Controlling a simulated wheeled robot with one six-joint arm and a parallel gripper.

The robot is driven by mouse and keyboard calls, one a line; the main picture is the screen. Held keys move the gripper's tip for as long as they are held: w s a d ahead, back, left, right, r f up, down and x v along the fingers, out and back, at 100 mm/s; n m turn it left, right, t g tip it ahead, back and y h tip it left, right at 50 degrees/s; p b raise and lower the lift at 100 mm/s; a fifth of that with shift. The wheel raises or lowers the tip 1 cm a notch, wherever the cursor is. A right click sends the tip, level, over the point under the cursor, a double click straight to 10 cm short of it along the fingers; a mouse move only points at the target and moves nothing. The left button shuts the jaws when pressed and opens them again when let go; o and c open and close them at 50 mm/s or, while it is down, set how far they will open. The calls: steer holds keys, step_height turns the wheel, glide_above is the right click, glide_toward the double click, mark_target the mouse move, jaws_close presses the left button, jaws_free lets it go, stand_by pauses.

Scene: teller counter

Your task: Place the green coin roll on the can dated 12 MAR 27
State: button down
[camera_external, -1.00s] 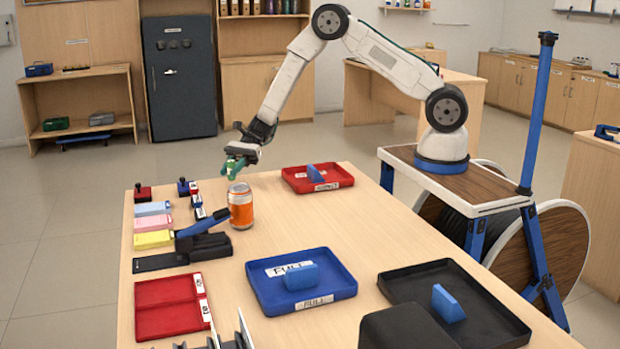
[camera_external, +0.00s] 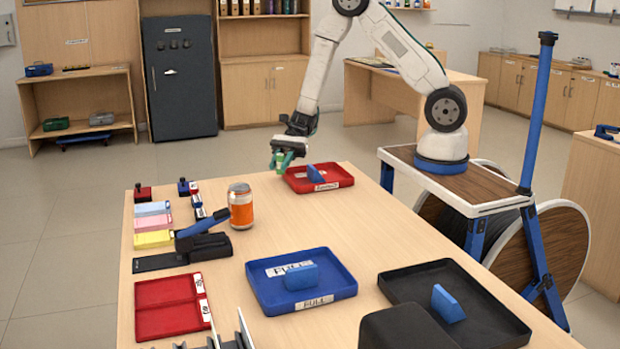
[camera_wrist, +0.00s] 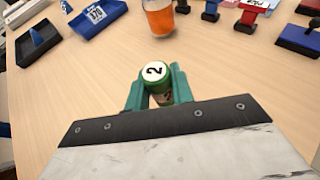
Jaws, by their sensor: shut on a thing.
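My gripper (camera_external: 283,160) is shut on the green coin roll (camera_wrist: 156,88) near the table's back edge, by the left corner of the red tray. In the wrist view the roll is between the teal fingers, its white end marked 2 facing the camera. The orange can (camera_external: 240,207) with a silver top stands upright on the table, in front and left of my gripper, apart from it. It also shows at the top of the wrist view (camera_wrist: 158,18). No date on the can is readable.
A red tray (camera_external: 341,181) with a blue divider is beside my gripper. A blue tray (camera_external: 340,293) and black tray (camera_external: 500,335) lie nearer. Left of the can are stamps (camera_external: 183,187), colored pads (camera_external: 153,222) and a black device (camera_external: 210,247). The table's middle is clear.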

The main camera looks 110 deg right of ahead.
steer(key=a+r+n+g+y, duration=0.1)
steer(key=a+r, duration=0.4)
steer(key=a, duration=0.4)
steer(key=a+r+n+g+y, duration=0.1)
steer(key=a+r, duration=0.5)
steer(key=a, duration=0.2)
glide_above(239, 187)
step_height(239, 187, down, 2)
steer(key=shift+d+f+h, duration=0.1)
steer(key=shift+f+h, duration=0.1)
steer(key=shift+h, duration=0.1)
steer(key=shift+f, duration=1.65)
steer(key=shift+f, duration=0.1)
steer(key=c, duration=1.2)
jaws_free()
